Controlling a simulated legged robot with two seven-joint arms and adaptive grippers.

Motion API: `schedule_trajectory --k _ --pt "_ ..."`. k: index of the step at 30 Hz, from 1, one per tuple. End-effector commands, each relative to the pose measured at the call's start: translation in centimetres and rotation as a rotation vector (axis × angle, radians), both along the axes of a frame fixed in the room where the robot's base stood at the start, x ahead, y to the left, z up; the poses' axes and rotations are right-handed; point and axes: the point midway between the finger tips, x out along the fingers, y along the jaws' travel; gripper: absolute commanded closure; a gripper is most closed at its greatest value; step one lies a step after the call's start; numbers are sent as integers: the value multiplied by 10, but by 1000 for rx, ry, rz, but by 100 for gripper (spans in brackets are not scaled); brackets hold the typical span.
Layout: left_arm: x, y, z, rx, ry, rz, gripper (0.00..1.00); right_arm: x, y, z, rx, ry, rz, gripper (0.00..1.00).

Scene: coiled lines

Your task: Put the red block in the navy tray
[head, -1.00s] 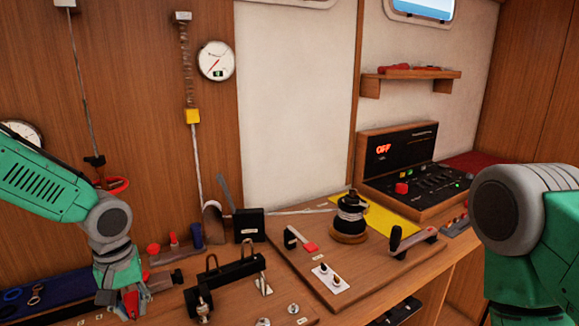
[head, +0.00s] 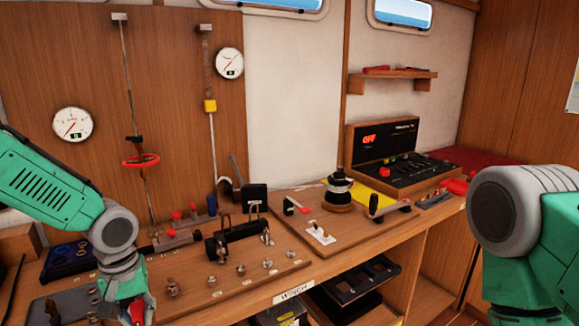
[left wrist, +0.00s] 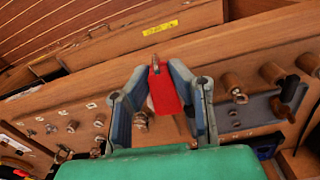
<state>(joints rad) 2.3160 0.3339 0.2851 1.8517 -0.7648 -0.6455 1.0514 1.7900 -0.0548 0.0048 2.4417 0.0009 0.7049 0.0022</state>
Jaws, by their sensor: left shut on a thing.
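The red block (left wrist: 166,90) is between the two fingers of my left gripper (left wrist: 163,95) in the left wrist view. The left gripper is shut on it, and a bit of red shows at the gripper (head: 136,312) at the bottom of the head view. The gripper is above the front left part of the bench. The navy tray (head: 62,274) lies at the left of the bench, farther back and left of the gripper, with dark rings in it. My right gripper is out of view; only part of my right arm shows.
A grey mat or plate (head: 75,306) with small fittings lies at the front left. A wooden board (head: 200,280) with several posts and a black bracket (head: 232,238) stands right of the gripper. Vertical lines hang on the wall behind. Open shelves are below.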

Motion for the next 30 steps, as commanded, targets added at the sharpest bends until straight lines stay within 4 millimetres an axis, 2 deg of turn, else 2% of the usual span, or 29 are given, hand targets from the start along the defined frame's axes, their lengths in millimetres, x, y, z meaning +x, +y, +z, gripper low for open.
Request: schedule_trajectory --k 1,5,12,18,23,30 --pt "-4 -5 -11 2 2 -27 100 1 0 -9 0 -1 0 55" --pt "-20 -19 -28 1 -2 -107 100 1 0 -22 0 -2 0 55" --pt "-59 -44 -67 2 -3 -276 100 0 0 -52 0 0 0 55" --pt "-90 -57 -98 8 0 -406 100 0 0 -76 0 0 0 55" --pt "-100 -59 -103 7 -2 -443 100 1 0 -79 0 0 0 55" --pt "-100 -59 -102 11 -6 -445 100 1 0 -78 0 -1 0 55"
